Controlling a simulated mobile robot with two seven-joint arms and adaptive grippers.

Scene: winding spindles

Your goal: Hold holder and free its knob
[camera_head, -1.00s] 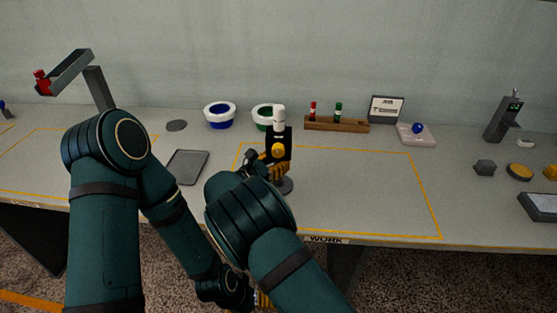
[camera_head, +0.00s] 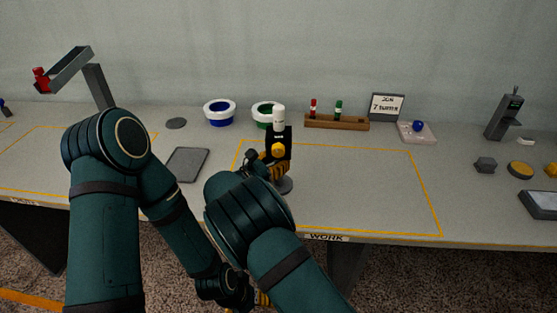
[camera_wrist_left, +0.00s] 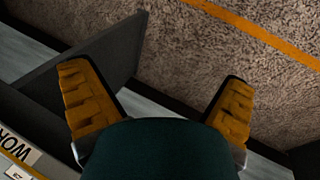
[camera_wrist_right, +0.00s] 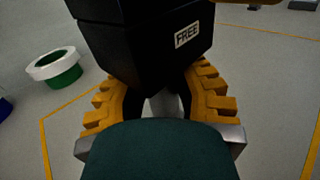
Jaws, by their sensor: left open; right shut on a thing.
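The holder (camera_head: 284,140) is a black block on a grey round foot, upright inside the yellow work outline. In the right wrist view the black holder body (camera_wrist_right: 140,45) carries a "FREE" label. My right gripper (camera_wrist_right: 165,95) is shut on the holder, its yellow fingers on both sides just under the black block. My left gripper (camera_wrist_left: 155,95) is open and empty, low in front of the table edge. In the head view its fingers are mostly hidden by my right arm.
Behind the holder stand a blue-lined bowl (camera_head: 219,113), a green-lined bowl (camera_head: 264,112) and a wooden rack (camera_head: 336,122) with red and green pieces. A sign (camera_head: 386,106) reads "7 turns". A grey tray (camera_head: 187,165) lies left. The work area's right side is clear.

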